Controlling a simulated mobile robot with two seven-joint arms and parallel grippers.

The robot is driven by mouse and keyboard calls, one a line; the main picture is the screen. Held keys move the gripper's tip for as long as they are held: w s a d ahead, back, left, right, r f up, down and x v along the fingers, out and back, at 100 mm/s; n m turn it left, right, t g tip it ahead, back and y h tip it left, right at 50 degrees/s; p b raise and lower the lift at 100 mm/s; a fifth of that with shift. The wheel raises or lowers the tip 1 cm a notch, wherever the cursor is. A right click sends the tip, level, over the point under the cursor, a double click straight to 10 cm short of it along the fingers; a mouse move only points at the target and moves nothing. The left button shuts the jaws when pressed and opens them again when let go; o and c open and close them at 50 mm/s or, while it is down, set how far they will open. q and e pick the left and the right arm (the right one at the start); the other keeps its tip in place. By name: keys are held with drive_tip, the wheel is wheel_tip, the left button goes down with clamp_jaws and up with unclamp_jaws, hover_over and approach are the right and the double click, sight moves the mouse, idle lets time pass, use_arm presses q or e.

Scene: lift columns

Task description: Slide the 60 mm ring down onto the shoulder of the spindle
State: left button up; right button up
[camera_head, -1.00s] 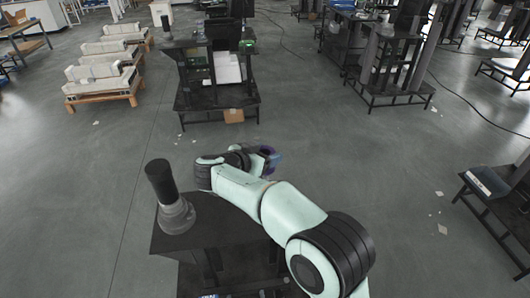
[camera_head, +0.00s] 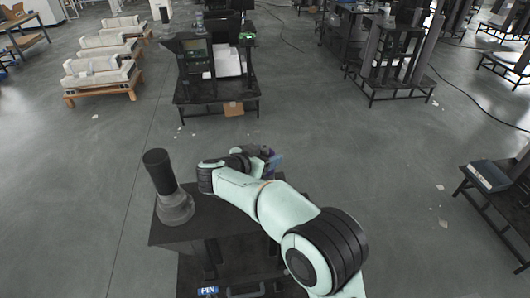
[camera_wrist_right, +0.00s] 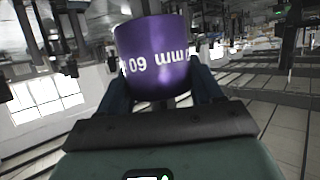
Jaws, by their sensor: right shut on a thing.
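The purple ring (camera_wrist_right: 153,58) marked "60 mm" sits between the fingers of my right gripper (camera_wrist_right: 160,88), which is shut on it. In the head view the ring (camera_head: 274,162) is small and partly hidden at the far end of my right arm. The spindle (camera_head: 158,172) stands upright on a dark stand at the left, with a black shaft above a wider grey base. The ring is to the right of the spindle and apart from it. My left gripper is not in view.
A dark bench (camera_head: 215,97) stands farther back, and a low table (camera_head: 500,205) stands at the right. Grey floor (camera_head: 350,150) lies open between them.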

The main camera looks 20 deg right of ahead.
drive_tip(key=shift+f, duration=1)
drive_tip(key=o, duration=1.4)
drive_tip(key=shift+f, duration=0.1)
drive_tip(key=shift+s+a, duration=0.1)
drive_tip(key=v, duration=1.3)
drive_tip(key=shift+s+a, duration=0.1)
